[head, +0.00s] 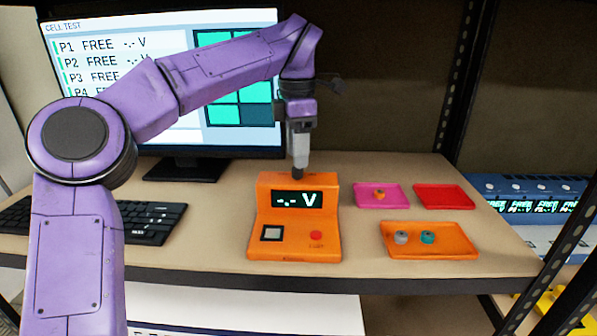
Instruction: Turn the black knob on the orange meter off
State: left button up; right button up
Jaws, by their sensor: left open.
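The orange meter (263,226) stands near the table's front edge, in the middle of the head view. Its dark display (297,200) reads "-.- V". I cannot make out a clear black knob on the faces that show. My left gripper (301,165) points down just above the meter's top back edge as seen here. It is open, with nothing visible between its fingers. I cannot tell whether it touches the meter. My right gripper is out of view.
An orange tray (455,248) with a grey and a teal piece, a pink tray (369,203) with an orange piece, and a red tray (445,196) lie to the right. A monitor (270,140) and keyboard (150,222) are at left. Dark shelf posts (458,75) stand at right.

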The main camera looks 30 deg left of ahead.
aim_at(297, 172)
pick_arm(q)
notch_tip(297, 172, down, 3)
jog(key=shift+s+f, duration=0.1)
jog(key=shift+c, duration=0.4)
grip_shut()
